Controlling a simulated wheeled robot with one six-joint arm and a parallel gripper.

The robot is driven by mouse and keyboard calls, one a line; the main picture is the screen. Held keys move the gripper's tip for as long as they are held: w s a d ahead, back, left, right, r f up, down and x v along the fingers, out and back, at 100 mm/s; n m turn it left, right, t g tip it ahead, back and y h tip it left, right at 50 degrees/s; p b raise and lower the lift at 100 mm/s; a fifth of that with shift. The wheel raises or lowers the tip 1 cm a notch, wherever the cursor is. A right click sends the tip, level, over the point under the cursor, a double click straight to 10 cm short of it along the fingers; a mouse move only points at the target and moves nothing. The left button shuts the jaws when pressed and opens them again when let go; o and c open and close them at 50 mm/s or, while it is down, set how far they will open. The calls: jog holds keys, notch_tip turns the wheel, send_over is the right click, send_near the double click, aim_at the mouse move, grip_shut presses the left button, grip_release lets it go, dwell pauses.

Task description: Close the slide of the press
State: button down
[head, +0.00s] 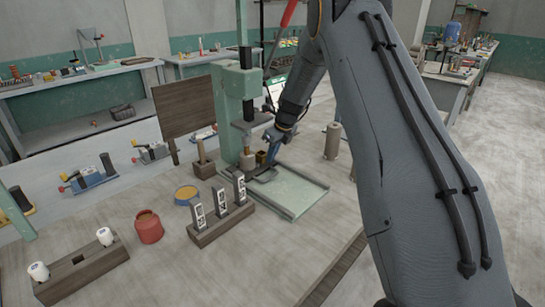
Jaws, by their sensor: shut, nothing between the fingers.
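The press is a green column (234,105) with a red lever (287,18), standing on the bench behind a pale green tray-like plate (290,197). A small dark plate with a rim, which looks like the slide (265,175), sits low at the front of the press, over the back left part of the pale plate. My gripper (266,163) points down just above it, shut and empty. Whether the fingertips touch the slide I cannot tell. My wrist and forearm hide the space right of the column.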

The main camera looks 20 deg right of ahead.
jog(key=shift+w+a+r, duration=0.25)
jog(key=shift+w+a, duration=0.05)
jog(key=shift+w, duration=0.05)
jog(key=shift+s, duration=0.1)
jog(key=s+d+p, duration=0.1)
jog(key=s+d, duration=0.1)
jog(key=s, duration=0.1)
jog(key=shift+s+d+p, duration=0.1)
jog(key=shift+s+p, duration=0.05)
jog(key=shift+p, duration=0.25)
jog(key=s+d+b+v, duration=0.1)
jog(key=b+v, duration=0.2)
jog(key=v, duration=0.7)
jog(key=s+a+f+n, duration=0.1)
jog(key=s+a+n, duration=0.1)
jog(key=s+n, duration=0.8)
jog(key=s+a+f+n+g+h, duration=0.1)
jog(key=s+a+n, duration=0.2)
jog(key=s+n, duration=0.6)
jog(key=s+a+f+n+g+h, duration=0.1)
jog(key=s+a+n, duration=0.1)
jog(key=s+n, duration=0.8)
jog(key=s, duration=0.7)
jog(key=shift+a+f+n, duration=0.3)
jog(key=shift+a+f, duration=0.05)
jog(key=shift+a, duration=0.05)
